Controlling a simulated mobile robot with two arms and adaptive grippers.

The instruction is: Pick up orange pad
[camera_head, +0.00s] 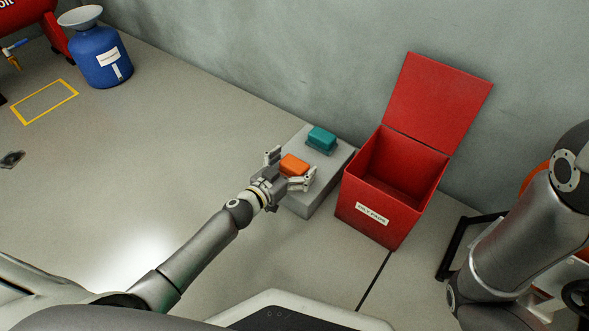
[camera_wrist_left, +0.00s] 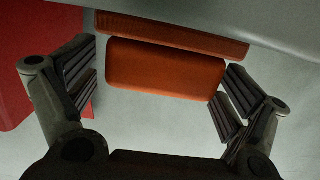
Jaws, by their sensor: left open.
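The orange pad (camera_head: 294,165) lies on a grey block (camera_head: 307,205) beside a teal pad (camera_head: 321,138). My left gripper (camera_head: 288,170) is open, with its fingers on either side of the orange pad's near part. In the left wrist view the orange pad (camera_wrist_left: 165,68) sits ahead, between the spread fingers of the left gripper (camera_wrist_left: 160,90). The fingers look close to the pad's two ends; whether they touch it I cannot tell. My right arm shows at the right edge of the head view, but its gripper is out of view.
An open red box (camera_head: 375,218) with a label and raised lid stands right of the grey block. A blue container (camera_head: 100,58) stands at the upper left, near a yellow floor outline (camera_head: 45,102). The wall runs behind. The floor left of the block is clear.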

